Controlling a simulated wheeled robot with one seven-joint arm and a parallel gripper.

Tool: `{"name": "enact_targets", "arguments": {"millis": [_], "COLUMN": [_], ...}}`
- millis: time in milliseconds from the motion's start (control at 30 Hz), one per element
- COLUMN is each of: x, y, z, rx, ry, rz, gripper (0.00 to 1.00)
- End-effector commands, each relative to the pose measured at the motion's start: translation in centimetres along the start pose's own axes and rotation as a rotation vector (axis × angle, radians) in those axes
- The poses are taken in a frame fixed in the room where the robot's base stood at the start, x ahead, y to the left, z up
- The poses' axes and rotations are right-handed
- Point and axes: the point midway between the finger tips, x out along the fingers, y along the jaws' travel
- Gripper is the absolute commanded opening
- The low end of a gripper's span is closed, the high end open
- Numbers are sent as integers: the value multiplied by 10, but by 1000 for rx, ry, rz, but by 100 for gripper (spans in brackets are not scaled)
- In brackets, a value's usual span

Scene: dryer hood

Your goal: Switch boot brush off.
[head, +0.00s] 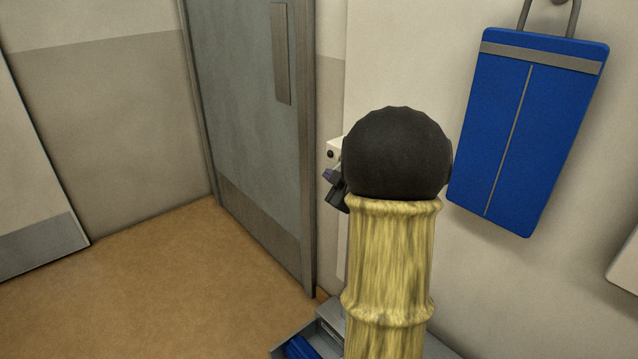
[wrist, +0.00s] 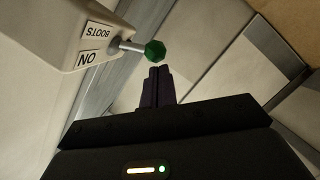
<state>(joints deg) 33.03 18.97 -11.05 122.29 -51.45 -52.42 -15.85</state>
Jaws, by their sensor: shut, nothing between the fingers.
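The knob cannot be made out there.
A grey unit with a blue part (head: 300,347) stands on the floor at the bottom, partly behind my arm. A grey door (head: 250,110) is left of the switch box. A blue hanging panel (head: 530,130) is on the wall at right. The brown floor (head: 140,285) at left is clear.

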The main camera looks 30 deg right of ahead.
Motion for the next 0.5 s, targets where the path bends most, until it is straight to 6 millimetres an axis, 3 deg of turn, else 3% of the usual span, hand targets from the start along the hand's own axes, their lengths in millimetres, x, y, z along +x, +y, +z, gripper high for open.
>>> {"name": "enact_targets", "arguments": {"millis": [267, 500], "x": [-2, -20], "y": [2, 2], "z": [-4, -26], "rx": [1, 1], "ry": [0, -1], "rz": [-1, 2], "gripper": [0, 0]}}
